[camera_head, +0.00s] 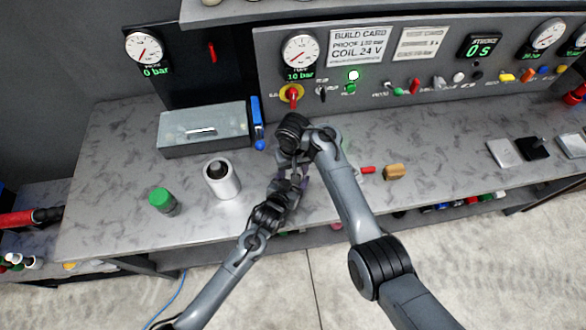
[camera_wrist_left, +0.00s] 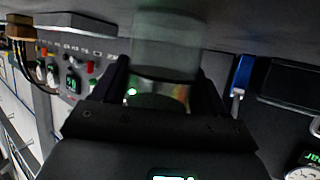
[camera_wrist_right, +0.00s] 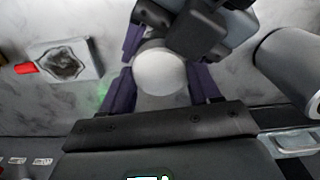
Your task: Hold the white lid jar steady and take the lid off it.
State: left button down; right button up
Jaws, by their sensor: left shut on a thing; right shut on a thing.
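The white lid (camera_wrist_right: 160,72) is a round disc in the right wrist view, between the purple fingers of my right gripper (camera_wrist_right: 158,88), which is shut on it. The jar (camera_wrist_left: 165,50) is clear and greenish in the left wrist view, between the dark fingers of my left gripper (camera_wrist_left: 163,88), which is shut on it. In the head view both grippers meet over the bench, left (camera_head: 292,186) and right (camera_head: 303,174), and hide most of the jar and lid. Whether the lid still touches the jar rim cannot be told.
A green-lidded jar (camera_head: 162,201) and a white cylinder (camera_head: 221,180) stand left on the bench. Behind them are a grey case (camera_head: 203,132) and a blue item (camera_head: 257,120). A tan block (camera_head: 394,172) lies right. The control panel (camera_head: 430,60) bounds the back.

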jog(key=o, duration=1.2)
jog(key=shift+c, duration=0.2)
jog(key=shift+a, duration=0.1)
